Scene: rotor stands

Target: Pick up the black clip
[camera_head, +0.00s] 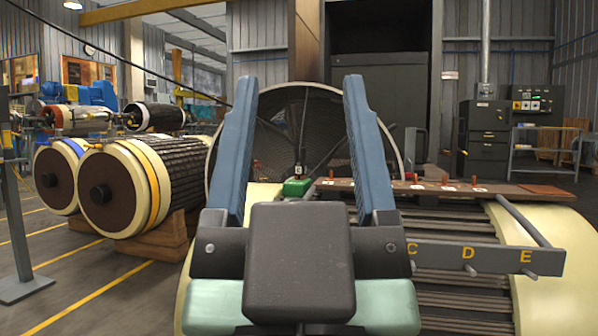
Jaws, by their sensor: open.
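My gripper (299,84) is open, its two long blue fingers pointing forward and away from me with empty space between them. Its dark grey body fills the lower middle of the view. Between the fingers, farther off, a small black piece (299,169) stands upright on a green block (297,187). It may be the black clip, but it is too small to tell for sure. It appears apart from both fingers. My gripper's body hides what lies below the green block.
A wooden rail (420,187) with several red pegs runs right from the block, above a large cream-rimmed rotor (560,245). A grey bar (480,256) lettered C, D, E crosses it. More rotors (120,190) rest on wooden supports at left.

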